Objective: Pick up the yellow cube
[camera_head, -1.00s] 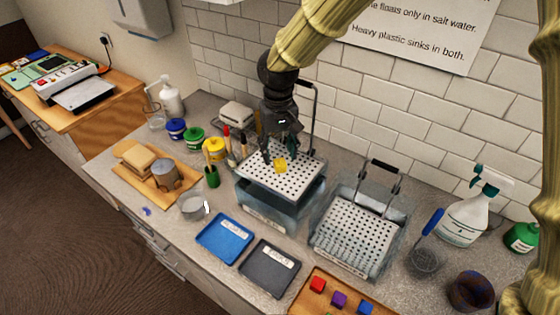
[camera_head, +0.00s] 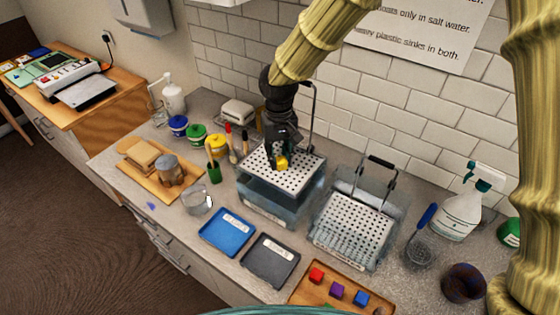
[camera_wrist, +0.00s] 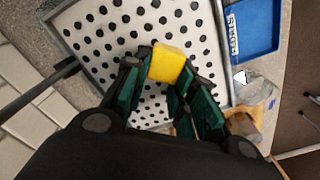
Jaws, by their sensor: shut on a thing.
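The yellow cube (camera_head: 282,161) is between the fingers of my gripper (camera_head: 281,154), over the white perforated tray (camera_head: 303,180) of the left clear tank (camera_head: 278,203). In the wrist view the yellow cube (camera_wrist: 167,64) sits between the green-padded fingertips of my gripper (camera_wrist: 165,72), and my gripper is shut on it. The perforated tray (camera_wrist: 95,22) shows behind the cube. I cannot tell how far the cube is above the tray.
A second tank with a perforated tray (camera_head: 350,232) stands to the right. A blue tray (camera_head: 227,232) and a dark tray (camera_head: 270,261) lie in front. A wooden board (camera_head: 305,294) holds red, purple and blue cubes. Paint pots and brushes stand left of the tank.

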